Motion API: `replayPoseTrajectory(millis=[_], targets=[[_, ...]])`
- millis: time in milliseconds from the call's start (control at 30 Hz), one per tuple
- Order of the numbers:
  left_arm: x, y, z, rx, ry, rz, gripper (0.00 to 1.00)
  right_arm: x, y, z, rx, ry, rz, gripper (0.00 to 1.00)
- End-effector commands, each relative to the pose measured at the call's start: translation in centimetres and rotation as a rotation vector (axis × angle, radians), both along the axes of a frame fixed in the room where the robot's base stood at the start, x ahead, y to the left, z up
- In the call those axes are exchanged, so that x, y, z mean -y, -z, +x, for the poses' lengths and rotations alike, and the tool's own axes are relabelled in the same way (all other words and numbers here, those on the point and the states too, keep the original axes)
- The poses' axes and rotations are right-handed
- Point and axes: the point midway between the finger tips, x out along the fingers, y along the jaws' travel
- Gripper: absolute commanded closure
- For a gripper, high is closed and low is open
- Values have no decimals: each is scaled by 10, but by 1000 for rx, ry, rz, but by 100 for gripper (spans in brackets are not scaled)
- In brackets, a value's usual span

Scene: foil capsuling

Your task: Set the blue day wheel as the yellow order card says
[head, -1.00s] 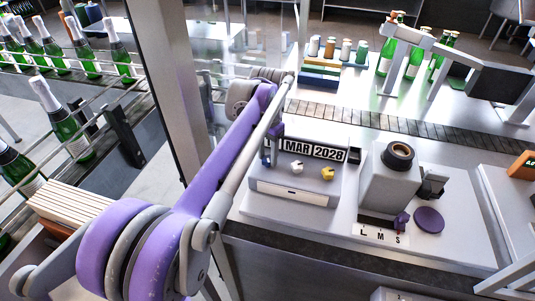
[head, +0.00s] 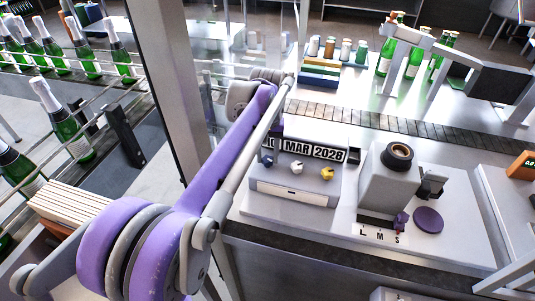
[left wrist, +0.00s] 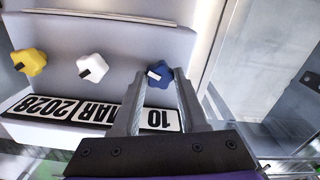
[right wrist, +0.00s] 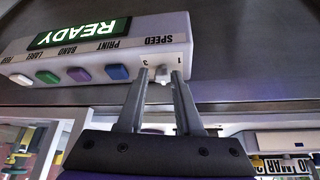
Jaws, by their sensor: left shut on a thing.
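The blue day wheel (left wrist: 159,75) shows in the left wrist view between the fingers of my left gripper (left wrist: 160,80), which is shut on it. It also shows in the head view (head: 267,160), beside my arm. The day window (left wrist: 158,120) reads 10, upside down in the left wrist view. It stands beside the MAR and 2028 windows; the head view (head: 272,141) shows it partly hidden. My right gripper (right wrist: 160,78) is open, its fingers on either side of a small white lever (right wrist: 162,73) on the SPEED panel. I cannot make out a yellow order card.
A white wheel (head: 296,167) and a yellow wheel (head: 327,174) sit right of the blue one. A grey machine (head: 390,180) with an L M S scale stands to their right. The panel (right wrist: 95,60) shows READY and coloured buttons. A slatted conveyor (head: 400,124) runs behind.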

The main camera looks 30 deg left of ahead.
Motion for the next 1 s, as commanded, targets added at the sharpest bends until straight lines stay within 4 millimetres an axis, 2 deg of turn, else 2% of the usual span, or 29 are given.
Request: replayPoseTrajectory(millis=[400, 967, 1000], targets=[[0, 0, 0, -1, -203, 0, 100, 0, -1, 0, 1, 0, 0, 65], [0, 0, 0, -1, -235, 0, 100, 0, -1, 0, 1, 0, 0, 65], [0, 0, 0, -1, -235, 0, 54, 0, -1, 0, 1, 0, 0, 65]])
